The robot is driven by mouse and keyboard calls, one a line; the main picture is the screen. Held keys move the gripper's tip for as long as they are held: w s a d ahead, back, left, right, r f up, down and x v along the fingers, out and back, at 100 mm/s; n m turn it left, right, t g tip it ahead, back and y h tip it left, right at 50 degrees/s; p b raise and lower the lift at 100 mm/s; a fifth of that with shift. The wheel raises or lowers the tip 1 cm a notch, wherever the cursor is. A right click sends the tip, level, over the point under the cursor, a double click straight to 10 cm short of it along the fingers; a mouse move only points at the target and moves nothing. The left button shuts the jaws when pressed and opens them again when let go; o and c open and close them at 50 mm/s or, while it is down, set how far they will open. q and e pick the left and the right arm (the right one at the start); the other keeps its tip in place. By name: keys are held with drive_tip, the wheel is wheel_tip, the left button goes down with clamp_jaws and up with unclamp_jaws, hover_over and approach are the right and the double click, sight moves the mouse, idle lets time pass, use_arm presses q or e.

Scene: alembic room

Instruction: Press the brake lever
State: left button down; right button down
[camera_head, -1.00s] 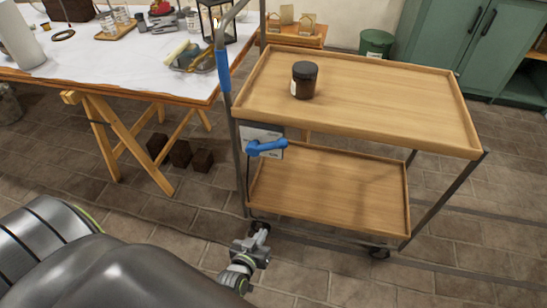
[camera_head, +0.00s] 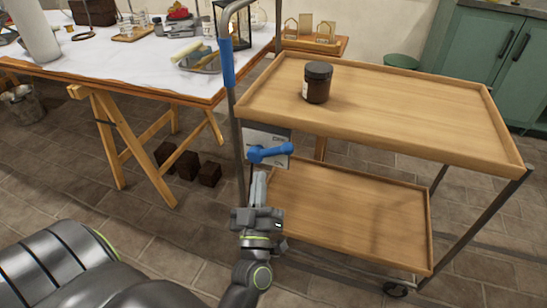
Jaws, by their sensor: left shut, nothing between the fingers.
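The brake lever (camera_head: 268,154) is a blue handle on a light grey plate (camera_head: 268,138) at the left end of the wooden trolley. It lies roughly level, its knob toward the right. My left gripper (camera_head: 258,178) is shut and empty, pointing up just below the lever's left part. I cannot tell whether the fingertips touch the lever. My right gripper is not in view.
The two-shelf trolley (camera_head: 400,108) carries a dark lidded jar (camera_head: 317,82) on its top shelf. Its upright handle has a blue grip (camera_head: 228,62). A cluttered trestle table (camera_head: 110,68) stands at the left, and green cabinets (camera_head: 490,45) stand at the back right.

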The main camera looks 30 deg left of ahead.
sight(277, 153)
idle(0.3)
